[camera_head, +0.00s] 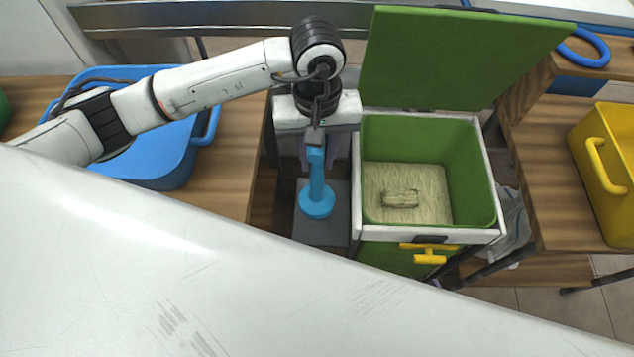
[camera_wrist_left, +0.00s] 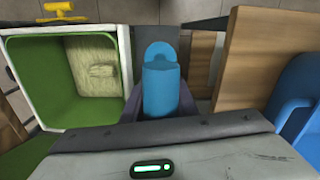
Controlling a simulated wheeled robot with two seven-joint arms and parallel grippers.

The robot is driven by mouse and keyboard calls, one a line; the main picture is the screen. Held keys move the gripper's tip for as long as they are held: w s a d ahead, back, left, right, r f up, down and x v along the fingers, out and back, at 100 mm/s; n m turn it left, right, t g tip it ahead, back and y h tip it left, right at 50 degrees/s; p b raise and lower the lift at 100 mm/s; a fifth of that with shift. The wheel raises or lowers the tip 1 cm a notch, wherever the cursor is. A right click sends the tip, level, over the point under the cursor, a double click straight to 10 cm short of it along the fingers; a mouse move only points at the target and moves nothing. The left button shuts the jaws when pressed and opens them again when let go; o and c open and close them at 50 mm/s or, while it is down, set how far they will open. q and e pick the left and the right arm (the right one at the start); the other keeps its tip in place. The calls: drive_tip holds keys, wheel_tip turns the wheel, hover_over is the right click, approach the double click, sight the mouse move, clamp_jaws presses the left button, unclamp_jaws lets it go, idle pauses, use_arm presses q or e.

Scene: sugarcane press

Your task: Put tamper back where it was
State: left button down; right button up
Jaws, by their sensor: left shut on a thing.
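The blue tamper (camera_head: 317,200) hangs upright with its round foot downward, over a grey surface (camera_head: 335,228) left of the press. I cannot tell if the foot touches that surface. My left gripper (camera_head: 316,155) points down and is shut on the tamper's upper handle. In the left wrist view the tamper (camera_wrist_left: 160,88) sits between the two fingers, its foot farthest from the camera. My right gripper is not in view.
The green press box (camera_head: 478,170) stands open just right of the tamper, its green lid (camera_head: 450,60) raised, with pressed fibre (camera_head: 425,210) inside. A yellow handle (camera_head: 430,255) is on its front. A blue tub (camera_head: 170,165) is on the left table, a yellow crate (camera_head: 605,190) on the right.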

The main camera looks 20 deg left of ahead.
sight(317, 173)
use_arm(q)
drive_tip(key=shift+f, duration=2.85)
drive_tip(key=shift+f, duration=0.2)
drive_tip(key=c, duration=1.4)
unclamp_jaws()
wheel_tip(317, 173, up, 12)
drive_tip(key=shift+r, duration=0.2)
